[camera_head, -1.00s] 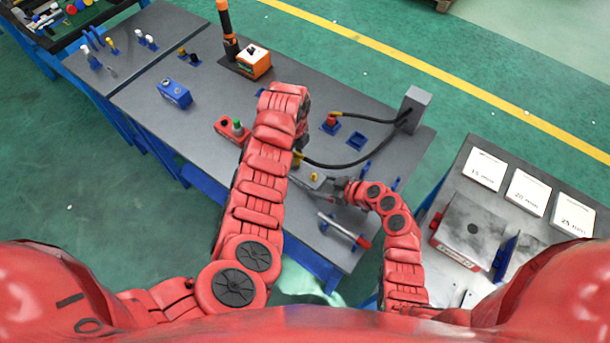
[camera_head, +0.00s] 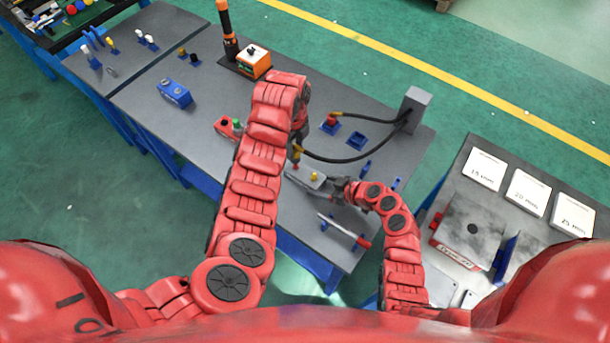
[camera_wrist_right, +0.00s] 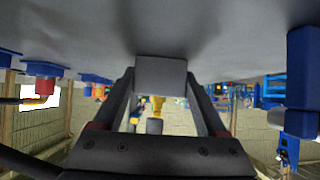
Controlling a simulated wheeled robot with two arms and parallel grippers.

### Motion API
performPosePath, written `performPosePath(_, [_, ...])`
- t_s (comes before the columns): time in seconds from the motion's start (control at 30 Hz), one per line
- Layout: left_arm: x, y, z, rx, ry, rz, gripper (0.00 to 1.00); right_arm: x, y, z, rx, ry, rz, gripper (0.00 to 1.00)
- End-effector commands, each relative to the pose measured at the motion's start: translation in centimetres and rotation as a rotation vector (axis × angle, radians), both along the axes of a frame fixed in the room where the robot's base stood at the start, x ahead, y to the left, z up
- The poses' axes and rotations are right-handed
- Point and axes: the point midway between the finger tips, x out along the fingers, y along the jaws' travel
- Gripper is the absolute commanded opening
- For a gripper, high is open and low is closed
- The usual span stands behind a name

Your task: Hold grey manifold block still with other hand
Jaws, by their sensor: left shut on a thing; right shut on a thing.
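The grey manifold block (camera_head: 304,182) lies at the table's near side, with a yellow fitting (camera_head: 314,176) on top. My right gripper (camera_head: 333,187) is shut on the block's right end. In the right wrist view the block's grey end (camera_wrist_right: 160,76) sits between the two fingers (camera_wrist_right: 161,104). My left gripper (camera_head: 298,143) points down above the block's far left end. It is shut on the yellow hose end (camera_head: 297,153) of a black hose, with a small red part below. Whether that red part touches the block I cannot tell.
The black hose (camera_head: 352,160) runs to a grey post (camera_head: 415,110) at the right. A red-handled tool (camera_head: 345,231) rests on blue holders in front. Blue sockets (camera_head: 356,141) stand behind, and a red box (camera_head: 228,128) is left of my left arm.

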Motion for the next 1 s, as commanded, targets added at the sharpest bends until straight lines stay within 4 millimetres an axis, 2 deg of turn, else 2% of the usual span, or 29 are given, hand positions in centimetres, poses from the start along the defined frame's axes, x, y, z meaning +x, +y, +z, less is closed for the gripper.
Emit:
performPosePath(0.2, [0.1, 0.0, 1.2, -0.001, -0.004, -0.001, 0.0, 0.0, 0.0, 0.0, -0.001, 0.001, 0.0, 0.0])
performPosePath(0.47, [0.0, 0.0, 1.4, 0.0, -0.001, -0.001, 0.0, 0.0, 0.0, 0.0, 0.0, 0.0, 0.0, 0.0])
performPosePath(0.5, [0.0, 0.0, 1.4, 0.0, -0.002, -0.001, 0.0, 0.0, 0.0, 0.0, 0.0, 0.0, 0.0, 0.78])
performPosePath(0.63, [0.0, 0.0, 1.4, 0.0, -0.002, -0.001, 0.0, 0.0, 0.0, 0.0, 0.0, 0.0, 0.0, 1.0])
performPosePath(0.87, [0.0, 0.0, 1.4, 0.0, -0.002, -0.001, 0.0, 0.0, 0.0, 0.0, 0.0, 0.0, 0.0, 1.0])
performPosePath(1.0, [0.0, 0.0, 1.4, 0.0, -0.002, -0.001, 0.0, -0.4, -0.7, 0.5, 0.0, 0.0, -0.002, 1.0])
